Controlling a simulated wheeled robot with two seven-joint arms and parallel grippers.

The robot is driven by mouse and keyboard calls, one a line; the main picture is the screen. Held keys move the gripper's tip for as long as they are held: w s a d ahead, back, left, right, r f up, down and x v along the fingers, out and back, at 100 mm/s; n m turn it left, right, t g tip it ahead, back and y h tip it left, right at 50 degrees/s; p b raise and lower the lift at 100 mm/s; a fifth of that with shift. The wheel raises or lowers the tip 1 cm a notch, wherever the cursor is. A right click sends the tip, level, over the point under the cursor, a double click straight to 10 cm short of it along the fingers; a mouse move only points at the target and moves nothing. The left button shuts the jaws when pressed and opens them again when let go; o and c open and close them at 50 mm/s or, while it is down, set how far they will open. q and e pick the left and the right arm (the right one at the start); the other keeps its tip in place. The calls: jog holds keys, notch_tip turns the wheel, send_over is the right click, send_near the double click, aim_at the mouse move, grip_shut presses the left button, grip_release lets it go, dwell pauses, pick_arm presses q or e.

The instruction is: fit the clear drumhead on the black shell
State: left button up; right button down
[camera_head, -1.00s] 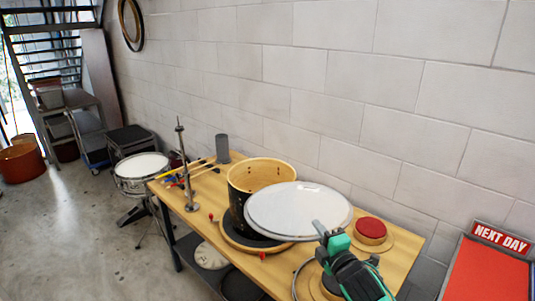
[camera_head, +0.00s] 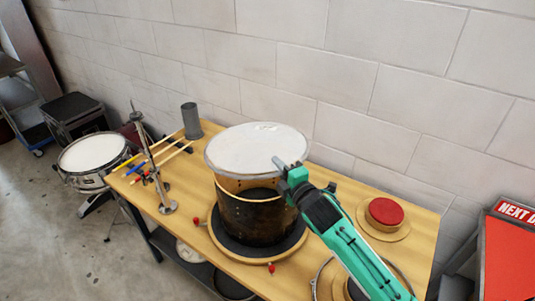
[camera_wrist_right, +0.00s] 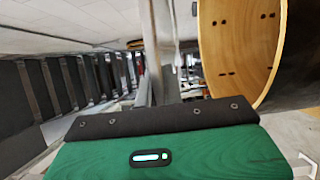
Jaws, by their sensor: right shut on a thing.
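The clear drumhead (camera_head: 255,148) shows as a pale, see-through disc in the head view. My right gripper (camera_head: 284,166) is shut on its near right edge and holds it over the black shell (camera_head: 255,215). The drumhead looks slightly off the shell's open top, set towards the back; whether it touches the rim cannot be told. The shell stands upright on a round dark pad, its wooden rim showing below the drumhead. In the right wrist view, the shell's wooden inside (camera_wrist_right: 235,45) fills the right, and the gripper fingers are near the middle. My left gripper is not in view.
A red round pad (camera_head: 386,211) lies right of the shell on the wooden bench (camera_head: 415,235). A metal stand (camera_head: 160,180), drumsticks (camera_head: 170,150) and a grey cylinder (camera_head: 192,120) are at the left. A hoop (camera_head: 318,275) lies at the near right. A snare drum (camera_head: 92,152) stands left of the bench.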

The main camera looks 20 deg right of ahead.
jog(key=shift+s+f+b, duration=0.1)
jog(key=shift+s+b, duration=0.2)
jog(key=shift+d+f, duration=0.1)
jog(key=shift+f, duration=0.05)
jog(key=shift+w+f+b, duration=0.2)
jog(key=shift+f+b, duration=0.7)
jog(key=shift+s+f+b, duration=0.1)
jog(key=shift+f+b, duration=1.5)
jog(key=shift+f, duration=0.5)
